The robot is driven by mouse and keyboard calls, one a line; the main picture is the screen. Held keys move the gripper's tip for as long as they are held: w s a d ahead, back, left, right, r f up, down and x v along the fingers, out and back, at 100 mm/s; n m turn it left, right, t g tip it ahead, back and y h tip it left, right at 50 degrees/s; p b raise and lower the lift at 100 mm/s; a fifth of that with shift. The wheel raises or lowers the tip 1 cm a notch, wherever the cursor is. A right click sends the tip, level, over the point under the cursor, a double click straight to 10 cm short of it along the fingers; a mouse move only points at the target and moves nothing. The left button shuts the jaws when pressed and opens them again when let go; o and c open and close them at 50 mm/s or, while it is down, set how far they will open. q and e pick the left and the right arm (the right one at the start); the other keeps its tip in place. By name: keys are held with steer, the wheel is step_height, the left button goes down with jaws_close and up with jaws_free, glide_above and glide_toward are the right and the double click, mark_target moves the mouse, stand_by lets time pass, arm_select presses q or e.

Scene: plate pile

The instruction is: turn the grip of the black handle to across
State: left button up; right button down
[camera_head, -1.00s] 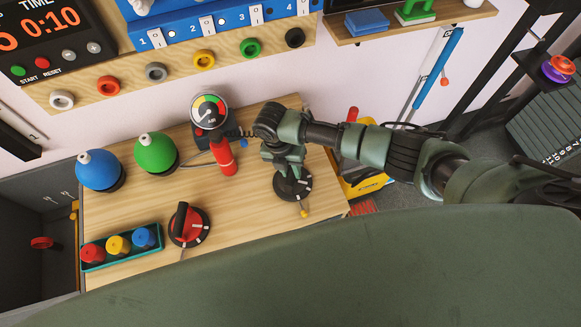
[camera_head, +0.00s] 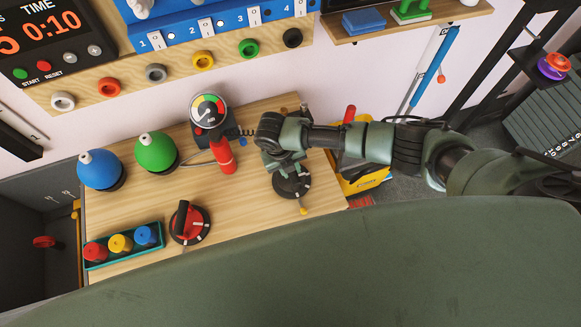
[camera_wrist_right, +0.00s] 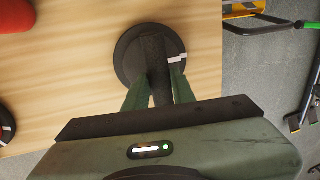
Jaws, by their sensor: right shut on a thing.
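The black handle is a round black dial (camera_wrist_right: 126,52) with a raised black grip bar (camera_wrist_right: 155,62) across it, and it also shows at the right end of the wooden table (camera_head: 297,191). In the right wrist view the bar runs nearly up and down, and a white mark sits at the dial's right edge. My right gripper (camera_wrist_right: 160,88) is shut on the bar, one green finger on each side. In the head view my right gripper (camera_head: 283,166) hides much of the grip from above. My left gripper is not in view.
A red and black dial (camera_head: 188,224) stands to the left on the table. A red cylinder (camera_head: 224,157) and a gauge (camera_head: 209,110) stand behind. Blue (camera_head: 99,170) and green (camera_head: 155,151) domes and a teal tray (camera_head: 155,245) are further left. The table's right edge is close.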

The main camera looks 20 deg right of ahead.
mark_target(286, 181)
stand_by(0.3)
steer(key=c, duration=1.2)
jaws_free()
steer(key=shift+o, duration=0.2)
steer(key=shift+r, duration=0.15)
step_height(286, 181, up, 7)
steer(key=a, duration=0.1)
steer(key=shift+a+r, duration=0.2)
steer(key=shift+a, duration=0.05)
steer(key=shift+s, duration=0.1)
